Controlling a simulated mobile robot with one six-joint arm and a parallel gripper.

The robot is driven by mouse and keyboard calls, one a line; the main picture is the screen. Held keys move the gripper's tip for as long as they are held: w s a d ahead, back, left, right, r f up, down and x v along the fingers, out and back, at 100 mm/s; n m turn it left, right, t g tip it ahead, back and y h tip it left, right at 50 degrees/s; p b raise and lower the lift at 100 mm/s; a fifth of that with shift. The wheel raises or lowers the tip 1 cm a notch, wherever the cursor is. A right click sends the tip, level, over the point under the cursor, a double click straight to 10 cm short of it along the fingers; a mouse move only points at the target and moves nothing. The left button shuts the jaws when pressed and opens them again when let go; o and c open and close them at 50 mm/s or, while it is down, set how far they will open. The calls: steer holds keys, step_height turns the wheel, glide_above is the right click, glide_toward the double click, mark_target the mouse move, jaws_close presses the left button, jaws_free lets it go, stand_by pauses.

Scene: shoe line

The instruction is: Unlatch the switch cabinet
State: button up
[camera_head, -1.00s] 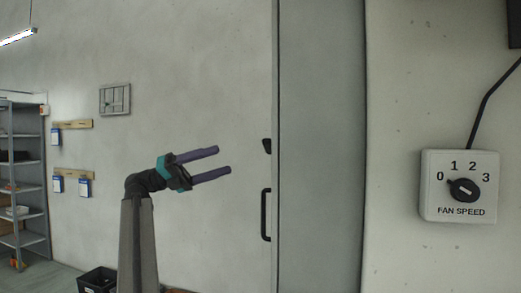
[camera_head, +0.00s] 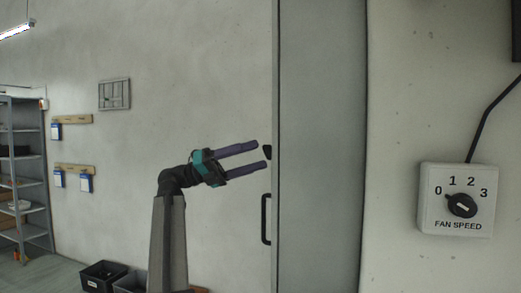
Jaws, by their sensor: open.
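The switch cabinet (camera_head: 320,120) is a tall grey box, with its handle side at the left edge seen nearly edge-on. A small black latch knob (camera_head: 267,152) sticks out from that edge. A black bar handle (camera_head: 264,221) is below it. My gripper (camera_head: 262,155) is open and empty, with two purple fingers pointing right and slightly up. Its fingertips appear close to the knob, the upper one just left of it and the lower one just below it. I cannot tell from this view whether they touch it.
A white fan speed box (camera_head: 457,200) with a black dial is on the wall right of the cabinet. A grey shelf (camera_head: 22,165) stands far left. Black bins (camera_head: 103,277) are on the floor at lower left. The wall behind my gripper is clear.

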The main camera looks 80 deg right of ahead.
steer(key=shift+p+x, duration=0.45)
steer(key=shift+x, duration=1)
steer(key=shift+c, duration=0.4)
